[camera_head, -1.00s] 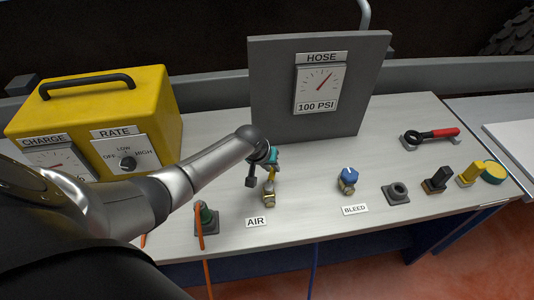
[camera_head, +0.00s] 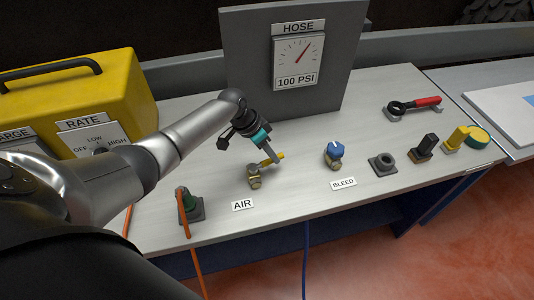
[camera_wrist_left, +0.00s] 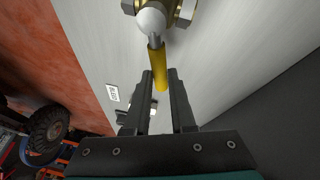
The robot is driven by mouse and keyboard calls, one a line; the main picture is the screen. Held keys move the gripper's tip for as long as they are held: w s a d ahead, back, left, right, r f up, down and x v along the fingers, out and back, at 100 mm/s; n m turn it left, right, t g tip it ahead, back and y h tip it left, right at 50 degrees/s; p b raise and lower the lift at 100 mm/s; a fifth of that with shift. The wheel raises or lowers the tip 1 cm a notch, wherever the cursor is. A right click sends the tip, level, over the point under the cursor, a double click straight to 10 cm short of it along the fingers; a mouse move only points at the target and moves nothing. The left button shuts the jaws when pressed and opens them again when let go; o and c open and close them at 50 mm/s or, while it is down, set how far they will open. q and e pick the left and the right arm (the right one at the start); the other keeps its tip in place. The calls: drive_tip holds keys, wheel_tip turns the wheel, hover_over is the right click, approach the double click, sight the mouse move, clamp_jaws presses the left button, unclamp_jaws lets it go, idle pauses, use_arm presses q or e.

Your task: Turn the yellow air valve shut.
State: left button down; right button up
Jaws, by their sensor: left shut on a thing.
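The air valve (camera_head: 254,179) is a small brass fitting behind the AIR label in the head view. Its yellow handle (camera_head: 272,159) points to the right and slightly away from me. In the left wrist view the brass body (camera_wrist_left: 180,12) is at the top, with the yellow handle (camera_wrist_left: 159,70) reaching down between my fingers. My left gripper (camera_head: 275,157) is shut on the handle near its free end, a finger on each side; it also shows in the left wrist view (camera_wrist_left: 160,82). My right gripper is not in view.
A blue-knobbed BLEED valve (camera_head: 334,154) stands to the right, then a grey socket (camera_head: 383,163) and other fittings. A grey HOSE gauge panel (camera_head: 345,60) stands behind. The yellow charger box (camera_head: 110,90) is at the left.

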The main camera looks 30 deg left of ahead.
use_arm(q)
drive_tip(key=shift+s+d+f+m+g+b, duration=0.1)
drive_tip(key=shift+s+d+m+g+b, duration=0.15)
drive_tip(key=shift+m, duration=0.35)
drive_tip(key=shift+s+d+m+g+b, duration=0.1)
drive_tip(key=shift+d+m+g+b, duration=0.2)
drive_tip(key=shift+m, duration=0.3)
drive_tip(key=shift+s+d+m+h, duration=0.15)
drive_tip(key=shift+d+m+h, duration=0.05)
drive_tip(key=shift+m+h, duration=0.1)
drive_tip(key=c, duration=0.8)
unclamp_jaws()
drive_tip(key=shift+o, duration=0.2)
drive_tip(key=v, duration=1.5)
drive_tip(key=shift+r+p, duration=0.25)
drive_tip(key=shift+p, duration=0.15)
drive_tip(key=shift+f, duration=0.1)
